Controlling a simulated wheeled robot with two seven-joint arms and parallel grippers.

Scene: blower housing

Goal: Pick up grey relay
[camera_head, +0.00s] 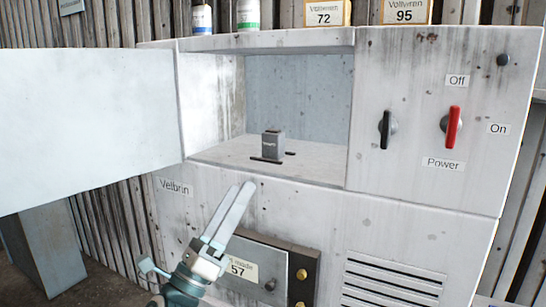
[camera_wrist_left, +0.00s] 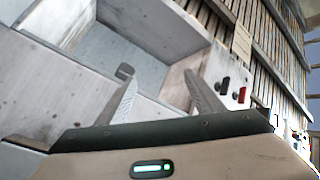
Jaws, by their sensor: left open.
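The grey relay (camera_head: 272,144) is a small upright block with a label on its front. It stands on a dark slot in the floor of the open compartment (camera_head: 220,150) of the blower housing. My left gripper (camera_head: 241,190) is in front of the housing, below and left of the relay, apart from it, with its fingers pointing up toward the compartment. In the left wrist view its two fingers (camera_wrist_left: 160,85) are spread with nothing held between them. A small dark grey shape by the left fingertip there may be the relay; I cannot tell. My right gripper is not in view.
An open door panel (camera_head: 85,125) stands out at the left of the compartment. A black knob (camera_head: 387,129) and red power switch (camera_head: 451,128) are on the right panel. Numbered boxes (camera_head: 327,12) and bottles (camera_head: 247,14) stand on top. A plate labelled 57 (camera_head: 258,272) is below.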

